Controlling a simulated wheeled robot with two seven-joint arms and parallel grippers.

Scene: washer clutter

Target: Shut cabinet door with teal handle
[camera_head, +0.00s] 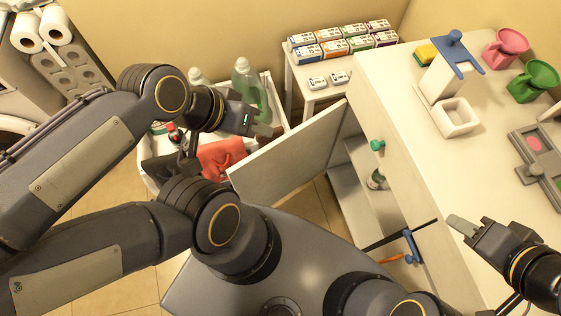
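A white cabinet (457,183) stands at the right with its front facing left. A white door panel (290,157) stands swung open, reaching left from the cabinet, and the compartment shows beside it. A round teal handle (377,145) shows by the upper front of the cabinet; I cannot tell which panel it is fixed to. My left gripper (266,130) is near the outer left end of the door, over the bin; I cannot tell whether it touches the door. My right gripper (463,224) is over the cabinet top's front edge, near a blue handle (411,246). The finger gaps are unclear.
A white bin (279,100) with bottles and red cloth stands left of the door. Several boxes sit on a small white table (303,98) behind. The cabinet top holds a blue-and-white dispenser (449,73) and pink and green items. A bottle (377,181) stands inside the compartment.

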